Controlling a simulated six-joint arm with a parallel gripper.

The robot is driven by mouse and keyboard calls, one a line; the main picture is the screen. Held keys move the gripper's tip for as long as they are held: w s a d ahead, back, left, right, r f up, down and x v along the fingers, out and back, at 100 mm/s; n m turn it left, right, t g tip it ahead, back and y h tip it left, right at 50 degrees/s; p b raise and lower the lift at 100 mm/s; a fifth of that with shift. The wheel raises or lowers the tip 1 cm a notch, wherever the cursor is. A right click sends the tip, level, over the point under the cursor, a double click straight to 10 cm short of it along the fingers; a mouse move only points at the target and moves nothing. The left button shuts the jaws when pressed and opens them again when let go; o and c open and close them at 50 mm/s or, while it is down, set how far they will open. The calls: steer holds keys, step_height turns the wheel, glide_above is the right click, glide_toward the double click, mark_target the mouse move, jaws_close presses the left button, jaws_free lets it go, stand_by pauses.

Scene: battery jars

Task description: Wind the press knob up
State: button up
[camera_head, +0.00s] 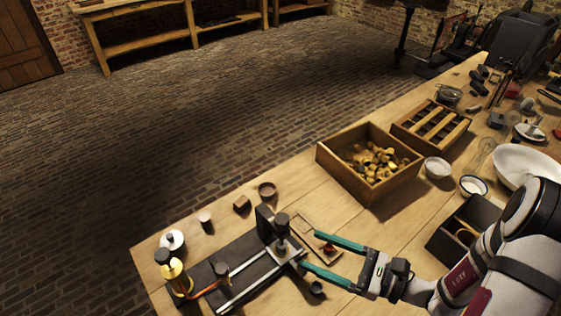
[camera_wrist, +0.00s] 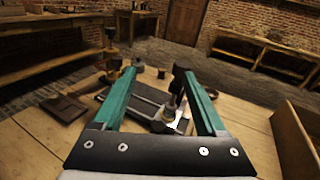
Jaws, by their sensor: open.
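The press stands at the table's front left corner on a dark base plate (camera_head: 245,264) with metal rails. Its dark press knob (camera_head: 282,220) tops a short shaft over a pale metal block (camera_head: 284,249). My gripper (camera_head: 311,252) has two teal fingers spread wide apart, with nothing held between them. The fingers point left toward the press, with their tips just to the right of the knob and apart from it. In the wrist view, the press knob (camera_wrist: 177,86) shows between the fingers, nearer the right finger. The knob's threads are too small to make out.
A brass-coloured jar assembly (camera_head: 176,279) stands at the left end of the base. Small cups and a wooden block (camera_head: 242,204) lie behind it. A wooden crate of brass pieces (camera_head: 369,166) and a slotted box (camera_head: 430,126) stand further back. Dark open box (camera_head: 467,226) is near my arm.

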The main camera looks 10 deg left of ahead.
mark_target(276, 217)
steer(key=w+a+m+t, duration=0.1)
steer(key=w+a, duration=0.2)
steer(key=w+a+f+m+t, duration=0.1)
steer(key=w+a, duration=0.2)
steer(key=a, duration=0.1)
steer(key=w+a+f+t, duration=0.1)
steer(key=w+a, duration=0.3)
steer(key=shift+a+f+m+h, duration=0.15)
steer(key=shift+f+m+h, duration=0.1)
steer(key=shift+m+h, duration=0.15)
jaws_close()
